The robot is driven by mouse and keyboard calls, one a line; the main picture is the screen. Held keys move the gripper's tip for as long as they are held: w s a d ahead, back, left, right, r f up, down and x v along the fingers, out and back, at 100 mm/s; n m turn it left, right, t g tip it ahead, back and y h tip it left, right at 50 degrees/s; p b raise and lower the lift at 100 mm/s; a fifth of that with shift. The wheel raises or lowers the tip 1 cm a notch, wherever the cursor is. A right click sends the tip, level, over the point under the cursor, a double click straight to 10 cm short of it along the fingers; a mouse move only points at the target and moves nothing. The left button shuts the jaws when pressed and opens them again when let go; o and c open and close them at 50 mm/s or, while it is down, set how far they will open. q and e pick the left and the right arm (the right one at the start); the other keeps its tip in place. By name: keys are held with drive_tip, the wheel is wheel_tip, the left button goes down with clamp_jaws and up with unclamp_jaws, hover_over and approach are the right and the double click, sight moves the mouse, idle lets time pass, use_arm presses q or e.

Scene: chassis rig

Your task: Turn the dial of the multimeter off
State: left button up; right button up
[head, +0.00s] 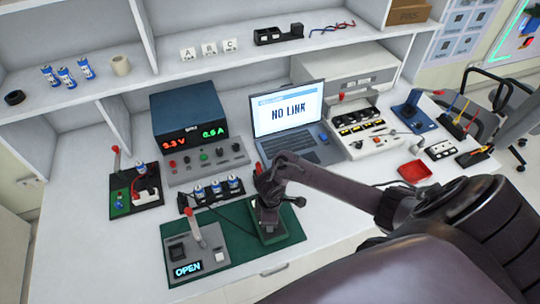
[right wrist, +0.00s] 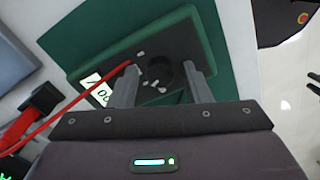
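The multimeter (head: 285,238) lies on the green mat (head: 238,248) at the front of the bench, mostly hidden under my right gripper (head: 268,205) in the head view. In the right wrist view the multimeter (right wrist: 205,45) has a green rim, a dark face, a white display at its left and a round black dial (right wrist: 159,68). My right gripper (right wrist: 162,76) points down at the face. Its fingers are apart, one to each side of the dial, with nothing visibly clamped. Whether they touch the dial I cannot tell. My left gripper is not in view.
A grey box with an OPEN display (head: 188,270) stands left on the mat. Behind are a battery row (head: 215,190), a power supply (head: 190,125) and a laptop (head: 290,115). A red lead (right wrist: 75,108) crosses the right wrist view. A red tray (head: 414,172) sits right.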

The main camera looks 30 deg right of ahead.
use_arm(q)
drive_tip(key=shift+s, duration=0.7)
use_arm(e)
drive_tip(key=c, duration=0.8)
drive_tip(key=shift+n, duration=0.4)
drive_tip(key=n, duration=0.3)
drive_tip(key=shift+w+n, duration=0.1)
drive_tip(key=shift+n, duration=0.3)
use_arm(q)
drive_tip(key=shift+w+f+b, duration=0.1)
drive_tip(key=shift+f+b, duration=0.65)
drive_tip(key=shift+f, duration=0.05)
use_arm(e)
drive_tip(key=shift+n, duration=2.2)
drive_tip(key=o, duration=1)
drive_tip(key=shift+r, duration=0.1)
